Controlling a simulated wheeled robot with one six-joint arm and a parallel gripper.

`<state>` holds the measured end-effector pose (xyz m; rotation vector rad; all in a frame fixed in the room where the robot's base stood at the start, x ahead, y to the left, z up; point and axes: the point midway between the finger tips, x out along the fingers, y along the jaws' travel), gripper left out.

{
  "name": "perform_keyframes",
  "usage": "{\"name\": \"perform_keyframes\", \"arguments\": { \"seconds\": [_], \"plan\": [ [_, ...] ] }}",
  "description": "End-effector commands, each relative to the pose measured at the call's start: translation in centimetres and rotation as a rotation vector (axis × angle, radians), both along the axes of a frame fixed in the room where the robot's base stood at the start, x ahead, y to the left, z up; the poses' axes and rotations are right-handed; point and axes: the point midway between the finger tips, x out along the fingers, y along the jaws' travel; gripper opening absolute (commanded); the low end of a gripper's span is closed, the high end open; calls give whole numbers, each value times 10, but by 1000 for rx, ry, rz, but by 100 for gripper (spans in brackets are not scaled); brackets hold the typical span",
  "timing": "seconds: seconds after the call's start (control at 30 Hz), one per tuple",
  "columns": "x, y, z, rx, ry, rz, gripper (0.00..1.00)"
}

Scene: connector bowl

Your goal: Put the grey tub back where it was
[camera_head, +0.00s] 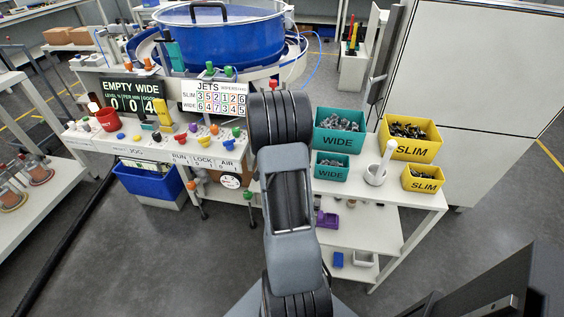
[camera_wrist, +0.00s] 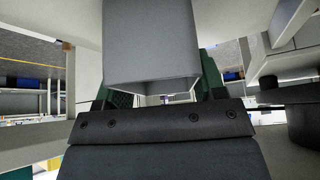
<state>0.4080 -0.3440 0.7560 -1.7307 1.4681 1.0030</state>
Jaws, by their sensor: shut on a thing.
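The grey tub (camera_wrist: 150,45) fills the upper middle of the wrist view, close to the camera. Its walls are plain grey, and one open or hollow end faces the camera's lower side. My gripper (camera_wrist: 157,88) is shut on the tub, with a dark green finger at each side of it. In the head view, my own arm stands in the middle and hides the gripper and the tub.
A blue bowl feeder (camera_head: 220,38) stands behind.

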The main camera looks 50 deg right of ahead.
Motion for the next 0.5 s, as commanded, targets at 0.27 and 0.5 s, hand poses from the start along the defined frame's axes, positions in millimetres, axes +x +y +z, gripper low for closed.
{"name": "perform_keyframes", "arguments": {
  "seconds": [0.27, 0.5],
  "plan": [
    [0, 0, -2, 0, 0, 0, 78],
    [0, 0, -2, 0, 0, 0, 89]
  ]
}}
